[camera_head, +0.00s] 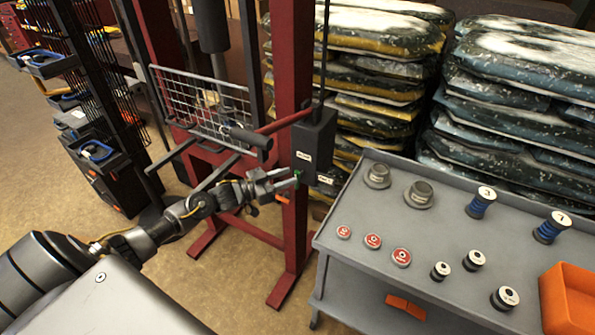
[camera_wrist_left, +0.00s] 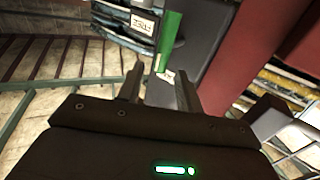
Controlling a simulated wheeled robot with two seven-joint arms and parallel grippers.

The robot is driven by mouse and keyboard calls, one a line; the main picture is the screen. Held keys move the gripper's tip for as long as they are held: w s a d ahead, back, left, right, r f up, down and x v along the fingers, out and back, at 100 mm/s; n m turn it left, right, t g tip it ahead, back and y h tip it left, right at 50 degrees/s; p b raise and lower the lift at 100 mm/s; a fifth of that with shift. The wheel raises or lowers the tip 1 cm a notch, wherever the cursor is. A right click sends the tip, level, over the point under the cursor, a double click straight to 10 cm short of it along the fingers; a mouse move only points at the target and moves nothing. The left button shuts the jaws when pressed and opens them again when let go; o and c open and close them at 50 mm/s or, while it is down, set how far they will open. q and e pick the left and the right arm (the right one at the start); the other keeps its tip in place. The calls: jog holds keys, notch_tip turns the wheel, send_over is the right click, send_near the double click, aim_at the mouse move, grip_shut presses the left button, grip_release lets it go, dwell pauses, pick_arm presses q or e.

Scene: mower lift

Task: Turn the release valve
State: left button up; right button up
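The release valve shows as a small green piece (camera_head: 297,174) on the dark pump box (camera_head: 314,138) of the red lift. In the left wrist view it is a green bar (camera_wrist_left: 170,42) on the dark box face. My left gripper (camera_head: 292,179) is at the valve. In the left wrist view its two fingers (camera_wrist_left: 159,72) are apart, and the lower end of the green bar shows between the tips. I cannot tell whether a finger touches it. My right gripper is not in view.
A red lever with a black grip (camera_head: 251,137) sticks out left above my left arm. The red lift post (camera_head: 294,60) stands beside the box. A grey cart (camera_head: 345,283) with weights and an orange bin (camera_head: 568,300) is at right. Stacked bags (camera_head: 375,60) stand behind.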

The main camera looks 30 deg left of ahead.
aim_at(297, 173)
pick_arm(q)
jog(key=shift+p+x, duration=0.35)
jog(key=shift+x, duration=1.85)
grip_shut()
